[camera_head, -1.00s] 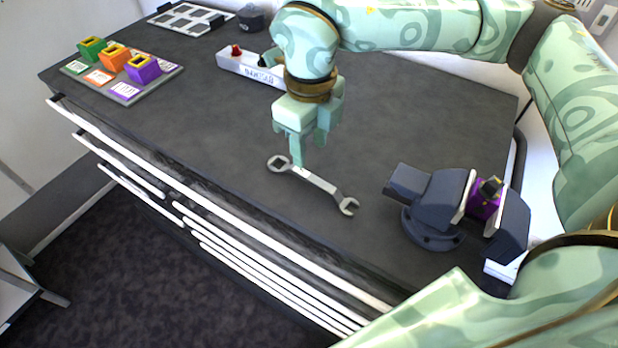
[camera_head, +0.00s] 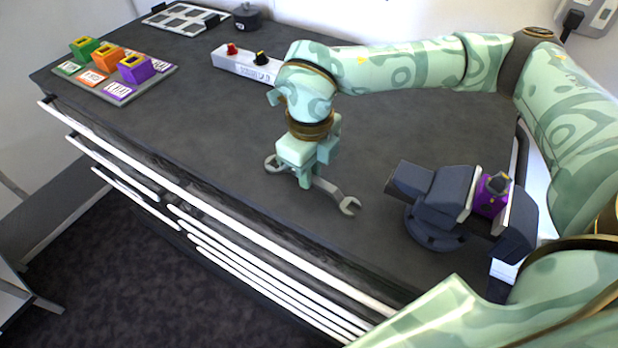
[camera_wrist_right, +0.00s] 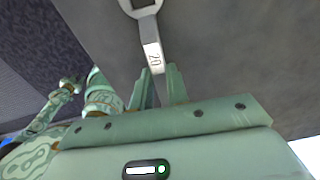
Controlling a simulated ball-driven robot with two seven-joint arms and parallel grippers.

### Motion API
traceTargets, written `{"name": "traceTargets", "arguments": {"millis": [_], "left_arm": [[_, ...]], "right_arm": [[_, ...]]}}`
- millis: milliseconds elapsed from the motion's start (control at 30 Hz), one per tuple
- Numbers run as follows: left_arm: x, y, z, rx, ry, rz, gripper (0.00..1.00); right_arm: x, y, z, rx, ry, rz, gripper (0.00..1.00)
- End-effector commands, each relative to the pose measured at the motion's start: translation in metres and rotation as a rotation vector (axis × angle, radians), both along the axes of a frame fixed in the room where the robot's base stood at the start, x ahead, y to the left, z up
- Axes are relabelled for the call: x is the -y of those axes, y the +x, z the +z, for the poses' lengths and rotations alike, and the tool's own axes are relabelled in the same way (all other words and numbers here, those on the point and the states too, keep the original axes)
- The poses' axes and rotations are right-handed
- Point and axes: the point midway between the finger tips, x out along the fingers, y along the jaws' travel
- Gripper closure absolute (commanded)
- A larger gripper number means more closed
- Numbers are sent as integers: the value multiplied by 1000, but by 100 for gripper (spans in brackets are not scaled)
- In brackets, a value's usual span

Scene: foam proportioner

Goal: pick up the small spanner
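The small spanner is a grey metal spanner (camera_head: 330,190) lying flat on the dark workbench, with a ring end at left and an open jaw at right. In the right wrist view its handle (camera_wrist_right: 153,52), marked 20, runs down between the fingers. My right gripper (camera_head: 304,182) points down over the middle of the handle, hiding part of it. In the right wrist view, the right gripper's fingers (camera_wrist_right: 160,75) stand apart on either side of the handle; no firm grip shows.
A dark vise (camera_head: 440,205) holding a purple part (camera_head: 491,195) stands right of the spanner. A board with green, orange and purple blocks (camera_head: 138,72) lies at the far left. A white box with red and black knobs (camera_head: 240,63) is behind. The bench front edge is close.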

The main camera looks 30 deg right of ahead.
Motion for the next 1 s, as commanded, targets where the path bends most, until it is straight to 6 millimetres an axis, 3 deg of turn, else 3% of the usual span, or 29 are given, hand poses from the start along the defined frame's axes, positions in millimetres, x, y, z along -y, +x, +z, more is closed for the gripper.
{"name": "traceTargets", "arguments": {"millis": [400, 633, 867, 1000], "left_arm": [[0, -1, 1, -1, 0, -1, 67], [-1, 2, 11, 7, 1, -2, 67], [-2, 7, 28, 20, 2, -3, 67], [-2, 9, 31, 22, 2, -3, 67]], "right_arm": [[0, 0, 4, 1, 0, 1, 100], [0, 1, 34, 5, 1, -1, 100], [0, -47, 94, 8, 2, 2, 100], [1, -91, 111, 3, 1, 5, 100]]}}
